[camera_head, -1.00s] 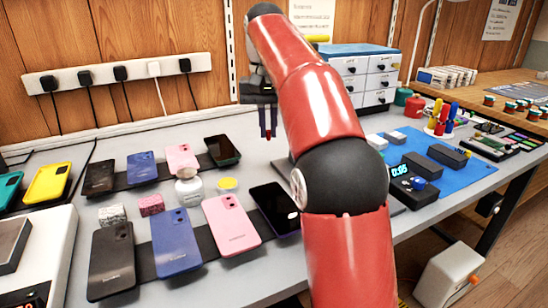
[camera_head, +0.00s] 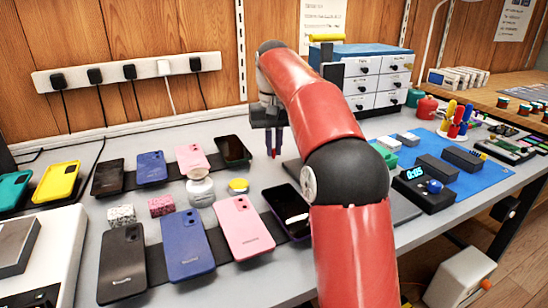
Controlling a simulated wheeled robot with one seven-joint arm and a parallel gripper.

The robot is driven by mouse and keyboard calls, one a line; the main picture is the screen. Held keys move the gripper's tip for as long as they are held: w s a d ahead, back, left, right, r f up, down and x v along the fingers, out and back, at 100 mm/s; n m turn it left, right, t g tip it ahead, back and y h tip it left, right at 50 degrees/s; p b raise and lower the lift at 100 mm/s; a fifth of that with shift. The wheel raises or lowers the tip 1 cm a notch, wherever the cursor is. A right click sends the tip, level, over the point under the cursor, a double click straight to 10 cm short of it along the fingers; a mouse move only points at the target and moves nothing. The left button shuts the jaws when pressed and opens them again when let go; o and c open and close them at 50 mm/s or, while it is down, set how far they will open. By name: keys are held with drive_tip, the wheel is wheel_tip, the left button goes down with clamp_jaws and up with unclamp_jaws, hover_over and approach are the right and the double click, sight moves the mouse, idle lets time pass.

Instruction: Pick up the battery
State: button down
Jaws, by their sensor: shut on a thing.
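My gripper (camera_head: 274,143) points down above the grey bench, right of the far row of phones. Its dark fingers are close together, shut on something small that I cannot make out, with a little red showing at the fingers. I cannot pick out the battery for certain in the head view, so I cannot tell from the picture whether it is the thing held. My red arm hides part of the bench behind and below it.
Phones lie in two rows, with a black phone (camera_head: 234,150) left of my gripper and a dark phone (camera_head: 288,211) nearer. A drawer cabinet (camera_head: 362,85) stands behind; a blue mat (camera_head: 490,172) lies right.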

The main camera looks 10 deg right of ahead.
sight(274, 150)
drive_tip(key=shift+f, duration=1.5)
drive_tip(key=shift+f+b, duration=0.15)
drive_tip(key=shift+b, duration=0.15)
drive_tip(key=c, duration=1.8)
unclamp_jaws()
